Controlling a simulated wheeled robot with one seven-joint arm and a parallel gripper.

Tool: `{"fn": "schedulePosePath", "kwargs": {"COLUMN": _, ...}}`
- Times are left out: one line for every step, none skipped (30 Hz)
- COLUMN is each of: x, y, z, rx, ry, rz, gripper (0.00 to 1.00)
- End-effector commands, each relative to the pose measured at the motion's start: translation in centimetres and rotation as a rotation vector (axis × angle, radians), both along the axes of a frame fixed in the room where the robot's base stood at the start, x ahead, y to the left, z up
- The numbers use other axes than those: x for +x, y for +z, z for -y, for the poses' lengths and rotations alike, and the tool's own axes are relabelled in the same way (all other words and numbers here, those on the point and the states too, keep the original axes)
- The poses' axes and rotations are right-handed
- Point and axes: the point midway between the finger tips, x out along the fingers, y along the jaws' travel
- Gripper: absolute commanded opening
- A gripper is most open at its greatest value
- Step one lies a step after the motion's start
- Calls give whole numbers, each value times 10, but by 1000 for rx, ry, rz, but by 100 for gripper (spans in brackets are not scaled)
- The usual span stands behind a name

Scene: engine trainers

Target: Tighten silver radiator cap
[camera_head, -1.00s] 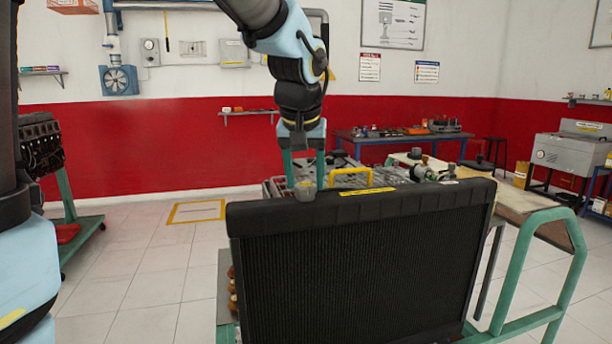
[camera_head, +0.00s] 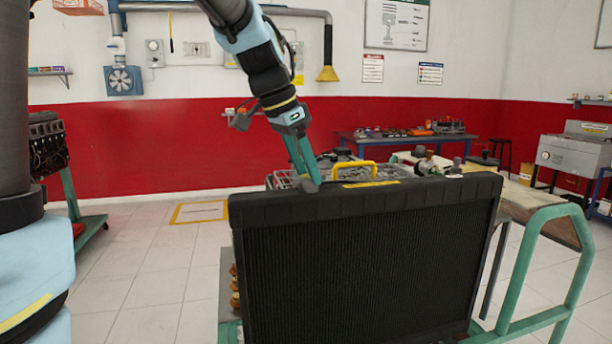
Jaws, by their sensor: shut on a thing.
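The silver radiator cap (camera_head: 308,186) is a small grey piece on the top edge of the black radiator (camera_head: 365,265), left of its middle. My gripper (camera_head: 307,175) has two green fingers that reach down to the cap from the upper left, tilted. The fingers are shut on the cap, which they partly hide. How far the cap is seated cannot be told from this view.
A yellow handle (camera_head: 368,167) stands just right of the cap behind the radiator top. Engine parts lie behind it. A green frame rail (camera_head: 515,270) rises at the right. The floor at the left is open.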

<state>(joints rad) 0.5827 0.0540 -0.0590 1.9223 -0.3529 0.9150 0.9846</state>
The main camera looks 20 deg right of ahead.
Motion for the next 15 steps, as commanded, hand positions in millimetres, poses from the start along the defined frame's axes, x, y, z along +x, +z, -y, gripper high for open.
{"fn": "schedulePosePath", "kwargs": {"x": 1, "y": -3, "z": 0, "rx": 1, "ry": -34, "rz": 0, "gripper": 2}}
{"fn": "schedulePosePath", "kwargs": {"x": 1, "y": -3, "z": 0, "rx": 1, "ry": -56, "rz": -1, "gripper": 2}}
{"fn": "schedulePosePath", "kwargs": {"x": 1, "y": -3, "z": 0, "rx": 2, "ry": -83, "rz": -1, "gripper": 2}}
{"fn": "schedulePosePath", "kwargs": {"x": 2, "y": -3, "z": 0, "rx": 1, "ry": -101, "rz": 0, "gripper": 2}}
{"fn": "schedulePosePath", "kwargs": {"x": 2, "y": -3, "z": 0, "rx": 1, "ry": -119, "rz": 0, "gripper": 2}}
{"fn": "schedulePosePath", "kwargs": {"x": 2, "y": -3, "z": 0, "rx": 1, "ry": -141, "rz": -1, "gripper": 2}}
{"fn": "schedulePosePath", "kwargs": {"x": 2, "y": -3, "z": 0, "rx": 1, "ry": -155, "rz": 0, "gripper": 2}}
{"fn": "schedulePosePath", "kwargs": {"x": 2, "y": -2, "z": 0, "rx": 2, "ry": -170, "rz": -1, "gripper": 2}}
{"fn": "schedulePosePath", "kwargs": {"x": 2, "y": -2, "z": 0, "rx": 2, "ry": -186, "rz": -1, "gripper": 2}}
{"fn": "schedulePosePath", "kwargs": {"x": 2, "y": -2, "z": 0, "rx": 2, "ry": -198, "rz": 0, "gripper": 2}}
{"fn": "schedulePosePath", "kwargs": {"x": 2, "y": -2, "z": 0, "rx": 2, "ry": -209, "rz": 0, "gripper": 2}}
{"fn": "schedulePosePath", "kwargs": {"x": 2, "y": -2, "z": -1, "rx": 3, "ry": -221, "rz": 0, "gripper": 2}}
{"fn": "schedulePosePath", "kwargs": {"x": 2, "y": -2, "z": -1, "rx": 3, "ry": -230, "rz": -1, "gripper": 2}}
{"fn": "schedulePosePath", "kwargs": {"x": 2, "y": -2, "z": -1, "rx": 4, "ry": -237, "rz": -2, "gripper": 2}}
{"fn": "schedulePosePath", "kwargs": {"x": 2, "y": -2, "z": -1, "rx": 4, "ry": -244, "rz": -2, "gripper": 2}}
